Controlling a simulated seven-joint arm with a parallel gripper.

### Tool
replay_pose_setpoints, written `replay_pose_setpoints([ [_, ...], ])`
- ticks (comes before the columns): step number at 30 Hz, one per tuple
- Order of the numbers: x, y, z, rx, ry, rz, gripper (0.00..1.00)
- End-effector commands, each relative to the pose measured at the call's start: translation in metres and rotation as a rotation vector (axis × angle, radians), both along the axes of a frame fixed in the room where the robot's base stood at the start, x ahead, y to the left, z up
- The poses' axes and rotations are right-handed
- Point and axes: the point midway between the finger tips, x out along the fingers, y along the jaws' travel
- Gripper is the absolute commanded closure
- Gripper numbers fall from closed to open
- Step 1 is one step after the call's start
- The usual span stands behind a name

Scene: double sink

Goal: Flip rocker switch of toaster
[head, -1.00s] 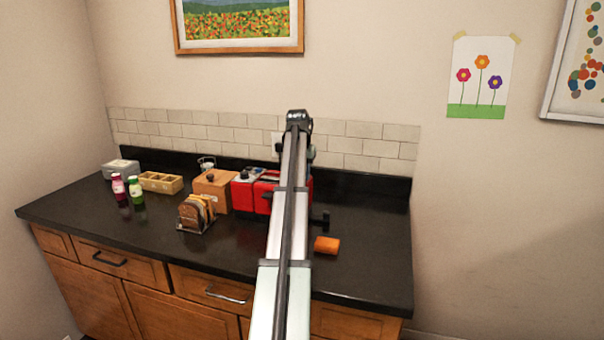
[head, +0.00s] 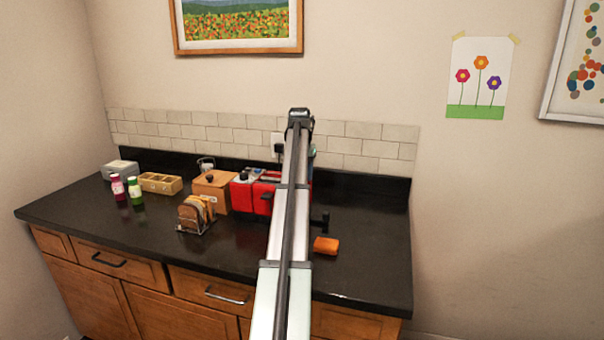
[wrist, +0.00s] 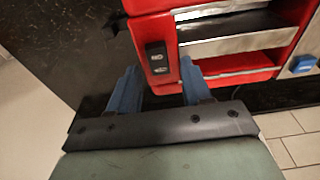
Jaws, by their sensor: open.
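The red toaster (head: 262,195) stands on the dark counter, partly hidden behind my arm in the head view. In the wrist view the toaster (wrist: 142,32) fills the top, with its slots to the right. Its black rocker switch (wrist: 158,60) sits on the red face near the left end. My gripper (wrist: 158,75) is open and empty, with its two blue fingers on either side of the switch's lower end. I cannot tell whether the fingertips touch the toaster. In the head view the gripper is hidden behind my arm.
A bread rack (head: 196,214), a wooden box (head: 212,190) and two bottles (head: 135,190) stand left of the toaster. An orange sponge (head: 326,245) lies to the right. A blue button (wrist: 303,64) shows at the wrist view's right.

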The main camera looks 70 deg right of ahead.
Motion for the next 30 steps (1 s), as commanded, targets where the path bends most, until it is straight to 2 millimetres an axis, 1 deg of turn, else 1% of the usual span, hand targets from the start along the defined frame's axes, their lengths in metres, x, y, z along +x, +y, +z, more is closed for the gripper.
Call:
replay_pose_setpoints([
  [5,0.000,0.000,0.006,-0.001,0.000,0.000,0.51],
  [8,0.000,0.001,0.016,-0.001,0.000,0.000,0.51],
  [21,0.001,0.012,0.099,-0.002,0.000,0.000,0.51],
  [27,0.000,0.016,0.125,-0.001,0.000,0.000,0.51],
  [30,0.000,0.017,0.132,0.000,0.000,0.000,0.51],
])
